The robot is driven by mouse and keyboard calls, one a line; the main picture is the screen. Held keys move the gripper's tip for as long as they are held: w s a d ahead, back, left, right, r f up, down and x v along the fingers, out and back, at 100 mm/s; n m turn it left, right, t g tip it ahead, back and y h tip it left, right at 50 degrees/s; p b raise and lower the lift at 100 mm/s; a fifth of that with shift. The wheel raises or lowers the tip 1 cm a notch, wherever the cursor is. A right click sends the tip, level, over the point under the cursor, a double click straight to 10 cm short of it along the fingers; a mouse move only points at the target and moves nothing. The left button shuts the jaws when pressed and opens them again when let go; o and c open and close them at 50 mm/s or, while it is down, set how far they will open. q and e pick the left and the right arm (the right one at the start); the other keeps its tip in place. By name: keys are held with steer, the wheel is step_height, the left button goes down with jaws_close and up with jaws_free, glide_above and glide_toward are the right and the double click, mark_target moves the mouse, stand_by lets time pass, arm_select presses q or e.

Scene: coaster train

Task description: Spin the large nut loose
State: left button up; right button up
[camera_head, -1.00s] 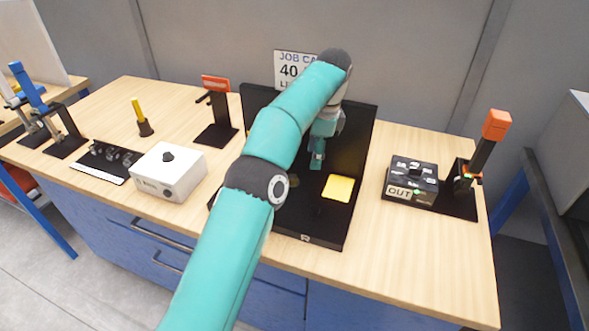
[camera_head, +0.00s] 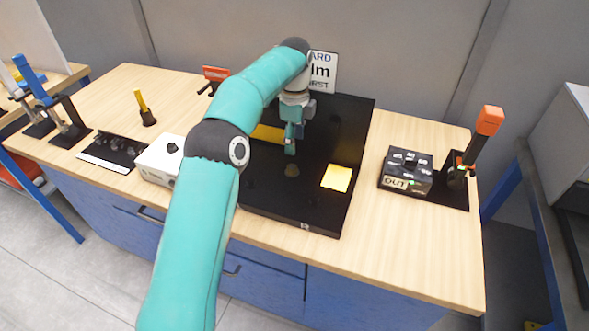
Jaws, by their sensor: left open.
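A small dull brass-coloured round piece (camera_head: 291,170), which may be the large nut, sits on the base of the black fixture (camera_head: 300,205). It is too small to make out its shape clearly. My left arm reaches across from the lower left, and my left gripper (camera_head: 290,150) points down just above this piece, in front of the black back panel. The gripper is open; whether its fingers touch the piece cannot be told. My right gripper is not in view.
A yellow pad (camera_head: 336,178) lies on the fixture's right side. A black OUT box (camera_head: 406,172) and an orange-topped lever (camera_head: 489,121) stand to the right. A white box (camera_head: 160,157), partly behind my arm, is at left. The wood table (camera_head: 400,245) is clear in front at right.

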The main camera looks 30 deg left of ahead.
mark_target(295, 168)
arm_select(q)
step_height(295, 168, down, 10)
steer(key=shift+r, duration=0.2)
jaws_close()
stand_by(0.4)
